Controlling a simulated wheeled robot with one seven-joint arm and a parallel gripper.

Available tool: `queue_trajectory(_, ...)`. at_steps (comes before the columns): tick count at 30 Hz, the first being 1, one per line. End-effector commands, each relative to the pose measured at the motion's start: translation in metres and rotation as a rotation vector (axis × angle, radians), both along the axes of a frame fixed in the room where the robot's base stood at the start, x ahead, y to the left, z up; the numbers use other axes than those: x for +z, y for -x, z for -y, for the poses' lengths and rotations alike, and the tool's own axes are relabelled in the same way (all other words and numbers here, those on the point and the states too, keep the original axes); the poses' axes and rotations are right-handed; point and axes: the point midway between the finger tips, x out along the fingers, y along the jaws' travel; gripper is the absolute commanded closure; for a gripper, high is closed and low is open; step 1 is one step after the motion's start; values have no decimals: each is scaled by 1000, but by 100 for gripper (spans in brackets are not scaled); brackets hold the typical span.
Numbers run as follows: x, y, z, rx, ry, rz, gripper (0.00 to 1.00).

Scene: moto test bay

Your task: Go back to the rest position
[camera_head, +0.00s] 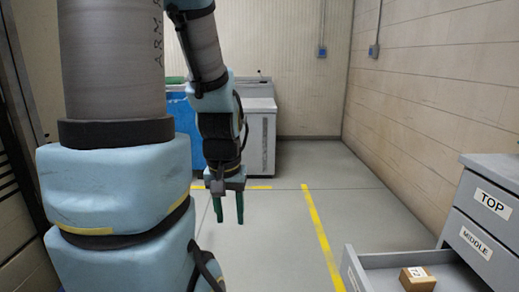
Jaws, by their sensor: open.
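My gripper (228,207) hangs pointing down near the middle of the view, over the grey floor. Its two green fingers are apart and nothing is between them. It is clear of the drawer cabinet and of the objects behind it. My arm fills the left part of the view and hides some of the background.
A grey drawer cabinet (492,168) labelled TOP and MIDDLE stands at the right. A lower drawer (385,259) is pulled out, with a small brown box (417,279) in it. A grey machine (261,130) and a blue bin (183,118) stand behind. Yellow-lined floor (320,232) is open between.

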Motion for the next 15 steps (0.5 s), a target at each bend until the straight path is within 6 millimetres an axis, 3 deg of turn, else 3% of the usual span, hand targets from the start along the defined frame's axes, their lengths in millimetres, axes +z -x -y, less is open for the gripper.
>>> queue_trajectory(1,21,0,0,0,0,-1,55)
queue_trajectory(15,122,0,0,-2,-1,-3,55)
